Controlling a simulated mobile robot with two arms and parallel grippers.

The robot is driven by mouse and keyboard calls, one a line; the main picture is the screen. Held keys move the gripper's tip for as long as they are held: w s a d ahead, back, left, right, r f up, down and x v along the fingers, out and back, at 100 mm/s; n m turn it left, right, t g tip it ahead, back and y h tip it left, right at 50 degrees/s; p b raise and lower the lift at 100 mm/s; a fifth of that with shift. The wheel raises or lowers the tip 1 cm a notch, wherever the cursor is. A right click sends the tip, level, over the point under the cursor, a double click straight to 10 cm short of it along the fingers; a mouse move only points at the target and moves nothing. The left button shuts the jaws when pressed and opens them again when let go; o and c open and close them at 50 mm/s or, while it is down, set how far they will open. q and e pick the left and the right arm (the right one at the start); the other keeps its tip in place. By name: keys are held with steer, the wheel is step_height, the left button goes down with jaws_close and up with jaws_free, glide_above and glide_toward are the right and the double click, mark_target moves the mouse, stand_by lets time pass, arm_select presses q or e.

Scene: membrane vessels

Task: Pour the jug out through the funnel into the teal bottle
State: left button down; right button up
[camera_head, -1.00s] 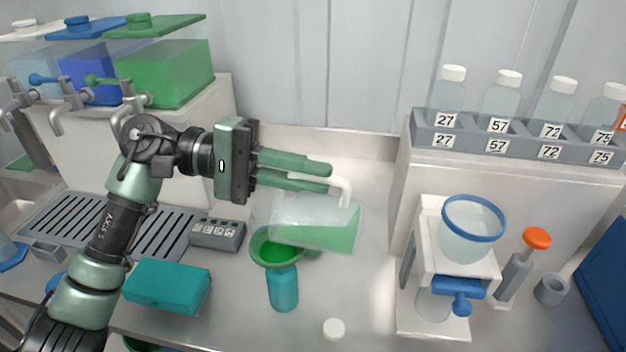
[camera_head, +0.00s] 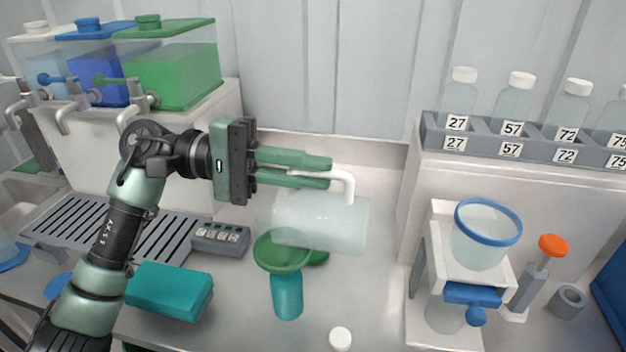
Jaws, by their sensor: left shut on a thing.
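My left gripper (camera_head: 325,172) is shut on the white handle of the jug (camera_head: 322,222). The jug is a clear, frosted vessel held tipped on its side, mouth to the left, above and beside the funnel. No green liquid shows in it. The green funnel (camera_head: 281,253) sits on top of the teal bottle (camera_head: 287,297), which stands upright on the counter. The funnel's bowl shows no clear pool of liquid. The bottle's contents cannot be told. My right gripper is not in view.
A teal box (camera_head: 170,291) lies left of the bottle, and a white cap (camera_head: 340,339) in front of it. A grey labelled block (camera_head: 221,238) is behind. A white stand with a blue-rimmed vessel (camera_head: 488,234) is at right. Numbered bottles stand on a rack (camera_head: 535,139).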

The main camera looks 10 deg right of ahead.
arm_select(q)
steer(key=shift+w+a+h+b, duration=0.15)
steer(key=shift+a+h+b, duration=0.2)
steer(key=shift+b, duration=0.55)
steer(key=shift+a+r+b, duration=0.15)
steer(key=shift+r+b, duration=0.05)
steer(key=shift+b, duration=0.1)
